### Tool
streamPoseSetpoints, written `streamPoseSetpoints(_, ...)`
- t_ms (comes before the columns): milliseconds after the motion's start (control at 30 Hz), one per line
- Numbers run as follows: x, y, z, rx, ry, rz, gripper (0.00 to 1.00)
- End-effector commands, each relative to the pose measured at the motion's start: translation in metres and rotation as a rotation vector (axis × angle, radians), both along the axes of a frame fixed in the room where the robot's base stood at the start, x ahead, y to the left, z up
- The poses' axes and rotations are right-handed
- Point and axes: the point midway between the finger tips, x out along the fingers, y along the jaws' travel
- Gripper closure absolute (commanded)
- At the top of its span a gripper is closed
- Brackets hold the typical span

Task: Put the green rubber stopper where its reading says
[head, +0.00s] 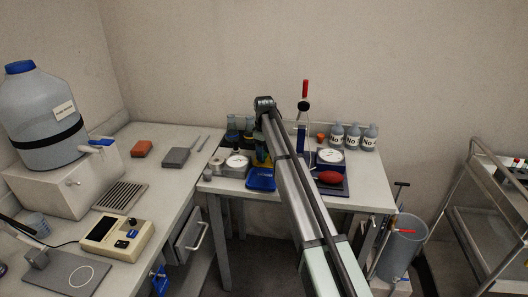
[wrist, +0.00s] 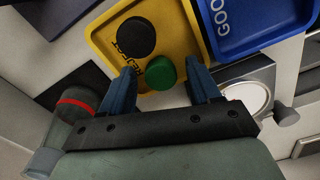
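The green rubber stopper (wrist: 160,72) is in the wrist view, over the yellow tray marked REJECT (wrist: 104,38). It appears to rest on the tray. My gripper (wrist: 161,66) is open, with one blue finger on each side of the stopper and a small gap showing on both sides. A black stopper (wrist: 136,37) lies in the same tray, just beyond the green one. The blue tray marked GOOD (wrist: 262,22) is beside it on the right; it also shows in the head view (head: 261,180). In the head view my arm hides the stoppers.
A gauge with a round white dial (wrist: 246,97) stands close to my right finger. A second dial gauge (head: 329,156) and a red bulb (head: 331,177) are right of my arm. Labelled bottles (head: 354,137) and a tall flask (head: 302,125) stand at the back.

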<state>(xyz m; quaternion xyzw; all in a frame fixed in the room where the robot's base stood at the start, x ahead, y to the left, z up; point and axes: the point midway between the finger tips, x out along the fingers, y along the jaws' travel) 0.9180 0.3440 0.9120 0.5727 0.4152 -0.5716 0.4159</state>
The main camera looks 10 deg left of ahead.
Motion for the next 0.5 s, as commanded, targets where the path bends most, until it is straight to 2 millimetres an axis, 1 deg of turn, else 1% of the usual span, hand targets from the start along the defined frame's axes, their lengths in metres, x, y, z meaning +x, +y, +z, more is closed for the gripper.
streamPoseSetpoints(267, 0.000, 0.000, 0.003, 0.000, 0.000, 0.000, 0.38)
streamPoseSetpoints(367, 0.000, 0.000, 0.011, 0.000, 0.000, 0.000, 0.38)
streamPoseSetpoints(500, 0.001, 0.000, 0.032, 0.001, -0.001, 0.000, 0.38)
